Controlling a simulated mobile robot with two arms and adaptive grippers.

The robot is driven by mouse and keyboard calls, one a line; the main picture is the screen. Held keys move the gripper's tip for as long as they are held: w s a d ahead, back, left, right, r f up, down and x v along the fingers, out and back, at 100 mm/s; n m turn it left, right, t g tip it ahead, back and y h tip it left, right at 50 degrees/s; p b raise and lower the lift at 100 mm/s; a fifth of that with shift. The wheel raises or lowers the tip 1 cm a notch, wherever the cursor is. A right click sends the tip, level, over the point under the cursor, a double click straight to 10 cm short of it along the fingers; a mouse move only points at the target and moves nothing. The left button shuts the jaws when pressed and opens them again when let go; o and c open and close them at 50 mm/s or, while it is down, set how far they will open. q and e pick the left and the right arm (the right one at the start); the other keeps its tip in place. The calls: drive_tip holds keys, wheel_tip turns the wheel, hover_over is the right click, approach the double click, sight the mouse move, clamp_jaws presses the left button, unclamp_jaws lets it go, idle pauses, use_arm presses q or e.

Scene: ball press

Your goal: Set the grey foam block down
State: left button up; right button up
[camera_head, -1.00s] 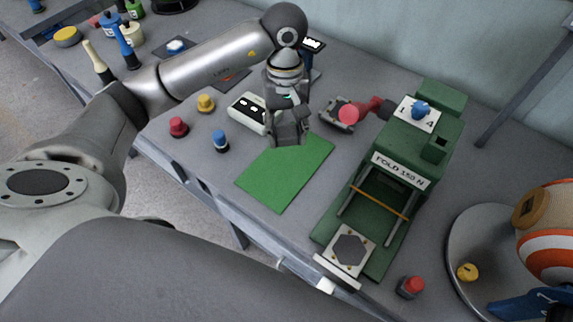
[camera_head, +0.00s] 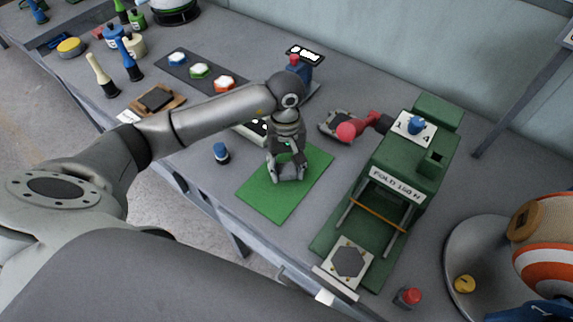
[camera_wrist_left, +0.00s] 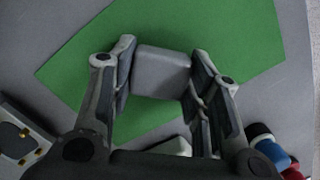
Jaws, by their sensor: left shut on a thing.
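The grey foam block (camera_wrist_left: 161,73) is a plain, rounded-edged block between the fingers of my left gripper (camera_wrist_left: 160,88) in the left wrist view. The fingers are shut on its two sides. In the head view my left gripper (camera_head: 288,178) points down over the green mat (camera_head: 270,198), and the block is hard to make out there. The mat also shows behind the block in the left wrist view (camera_wrist_left: 85,60). I cannot tell whether the block touches the mat. My right gripper is not in view.
The green press (camera_head: 385,195) stands right of the mat, with a red-ended lever (camera_head: 347,131) at its back left. A blue-topped knob (camera_head: 221,152) stands left of the mat. A white device is partly hidden behind my arm. The mat's front part is clear.

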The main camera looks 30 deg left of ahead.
use_arm(q)
drive_tip(key=shift+f, duration=0.2)
drive_tip(key=o, duration=0.8)
drive_tip(key=shift+c, duration=0.2)
drive_tip(key=shift+r, duration=0.15)
